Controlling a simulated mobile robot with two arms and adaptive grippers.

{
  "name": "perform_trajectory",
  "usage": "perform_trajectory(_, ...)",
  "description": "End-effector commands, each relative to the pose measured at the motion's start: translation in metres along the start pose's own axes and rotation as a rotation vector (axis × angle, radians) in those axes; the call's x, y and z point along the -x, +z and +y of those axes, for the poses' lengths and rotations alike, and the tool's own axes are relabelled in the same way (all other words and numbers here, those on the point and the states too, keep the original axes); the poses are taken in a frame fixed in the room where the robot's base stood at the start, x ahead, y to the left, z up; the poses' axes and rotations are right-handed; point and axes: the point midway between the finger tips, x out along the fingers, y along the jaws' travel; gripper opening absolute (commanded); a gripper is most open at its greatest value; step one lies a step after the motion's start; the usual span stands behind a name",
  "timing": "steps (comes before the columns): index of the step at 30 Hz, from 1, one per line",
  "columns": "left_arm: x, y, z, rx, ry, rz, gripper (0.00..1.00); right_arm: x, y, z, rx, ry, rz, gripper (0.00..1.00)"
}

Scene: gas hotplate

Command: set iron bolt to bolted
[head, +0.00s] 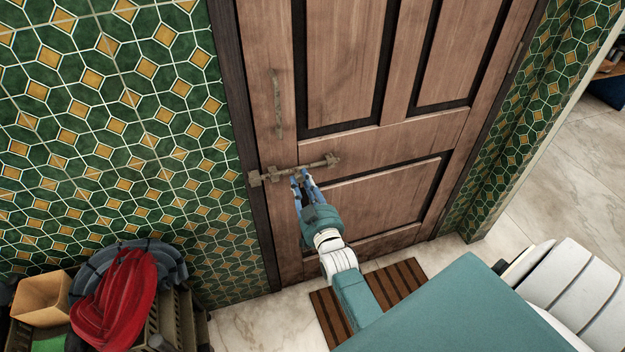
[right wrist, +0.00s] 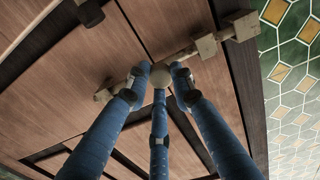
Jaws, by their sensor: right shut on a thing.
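The rusty iron bolt (head: 318,163) lies across the left side of a brown wooden door (head: 342,60), near mid-height. Its left end is at the dark door frame, where a bracket (right wrist: 240,24) shows in the right wrist view. The rod appears to span from the door-side block (right wrist: 206,46) to that bracket; how deep it sits is hard to tell. My right gripper (head: 300,176) is at the bolt's middle, its blue fingers shut around the bolt's round knob (right wrist: 160,76). The fingers hide part of the rod. My left gripper is out of view.
A vertical metal handle (head: 277,103) is on the door above the bolt. A slatted wooden mat (head: 400,279) lies on the floor below. A crate with a red bag (head: 122,292) and a cardboard box (head: 40,298) stand at lower left by the green tiled wall.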

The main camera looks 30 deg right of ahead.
Motion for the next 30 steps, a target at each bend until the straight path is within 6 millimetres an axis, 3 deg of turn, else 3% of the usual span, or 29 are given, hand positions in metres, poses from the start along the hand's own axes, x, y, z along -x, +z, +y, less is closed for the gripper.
perform_trajectory(7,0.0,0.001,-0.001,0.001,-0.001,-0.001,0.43,0.0,0.001,-0.006,-0.001,-0.008,-0.002,0.0)
perform_trajectory(8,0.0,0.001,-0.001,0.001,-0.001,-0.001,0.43,0.0,0.001,-0.006,-0.001,-0.009,-0.002,0.27)
perform_trajectory(10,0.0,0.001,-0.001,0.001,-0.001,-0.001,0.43,0.0,0.001,-0.006,-0.001,-0.009,-0.002,0.41)
perform_trajectory(22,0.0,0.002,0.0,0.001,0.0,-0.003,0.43,0.008,0.002,-0.004,0.0,-0.006,-0.002,0.42)
perform_trajectory(30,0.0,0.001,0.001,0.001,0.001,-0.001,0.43,0.059,0.002,-0.005,-0.001,-0.006,-0.004,0.42)
